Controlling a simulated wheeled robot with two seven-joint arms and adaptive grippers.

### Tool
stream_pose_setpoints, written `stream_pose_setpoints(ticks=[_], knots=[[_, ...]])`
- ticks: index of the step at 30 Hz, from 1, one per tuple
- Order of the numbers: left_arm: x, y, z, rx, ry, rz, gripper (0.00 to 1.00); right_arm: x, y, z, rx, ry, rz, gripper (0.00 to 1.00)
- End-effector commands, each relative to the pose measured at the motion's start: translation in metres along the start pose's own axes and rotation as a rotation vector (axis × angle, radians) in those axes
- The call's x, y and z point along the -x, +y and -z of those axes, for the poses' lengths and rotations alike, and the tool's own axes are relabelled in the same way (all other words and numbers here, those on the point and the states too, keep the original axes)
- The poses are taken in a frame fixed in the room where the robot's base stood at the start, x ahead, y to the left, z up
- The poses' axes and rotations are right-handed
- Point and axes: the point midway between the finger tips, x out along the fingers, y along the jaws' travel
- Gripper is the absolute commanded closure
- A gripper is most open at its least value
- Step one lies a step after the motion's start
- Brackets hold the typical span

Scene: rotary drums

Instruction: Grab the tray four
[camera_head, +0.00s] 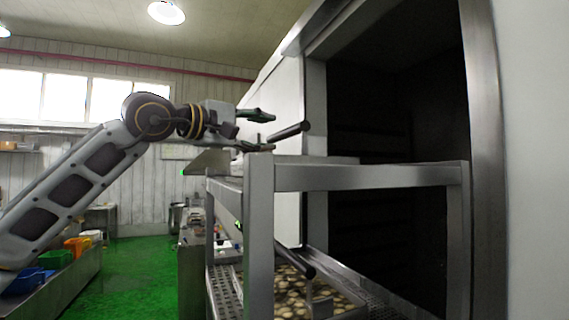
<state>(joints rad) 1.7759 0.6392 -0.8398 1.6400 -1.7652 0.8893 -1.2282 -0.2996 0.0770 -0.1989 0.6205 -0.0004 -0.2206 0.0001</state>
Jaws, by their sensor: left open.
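My left arm reaches in from the left, and its gripper (258,128) is open and empty at the upper left of a metal rack (370,177). A dark bar handle (290,132) sticks out just beside and below the fingers; I cannot tell whether they touch it. A tray (345,308) holding many pale round pieces sits on the lower level of the rack. A second dark bar (295,258) slants over this tray. No tray number can be read. My right gripper is not in view.
Behind the rack is a tall cabinet with a dark open chamber (385,110) and a steel frame (483,130). Coloured bins (76,246) sit on a low bench at the left. The green floor (140,272) is clear between bench and rack.

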Motion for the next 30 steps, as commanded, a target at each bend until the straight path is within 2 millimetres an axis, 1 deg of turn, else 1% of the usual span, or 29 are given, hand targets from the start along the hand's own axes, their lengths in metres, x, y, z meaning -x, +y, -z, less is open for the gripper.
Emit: stream_pose_setpoints(ticks=[3, 6, 18, 22, 30], knots=[[-0.012, 0.002, -0.001, 0.0, -0.001, -0.001, 0.54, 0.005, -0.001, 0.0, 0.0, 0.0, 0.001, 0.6], [-0.018, 0.001, 0.0, 0.0, 0.0, -0.001, 0.54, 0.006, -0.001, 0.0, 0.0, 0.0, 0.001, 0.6], [-0.02, 0.0, 0.0, 0.0, 0.0, -0.001, 0.54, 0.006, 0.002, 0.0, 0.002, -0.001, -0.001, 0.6], [-0.024, 0.001, -0.001, 0.0, 0.0, 0.0, 0.54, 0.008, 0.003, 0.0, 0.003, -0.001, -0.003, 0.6], [-0.045, 0.004, -0.004, 0.001, 0.0, 0.0, 0.54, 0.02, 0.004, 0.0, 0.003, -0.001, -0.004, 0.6]])
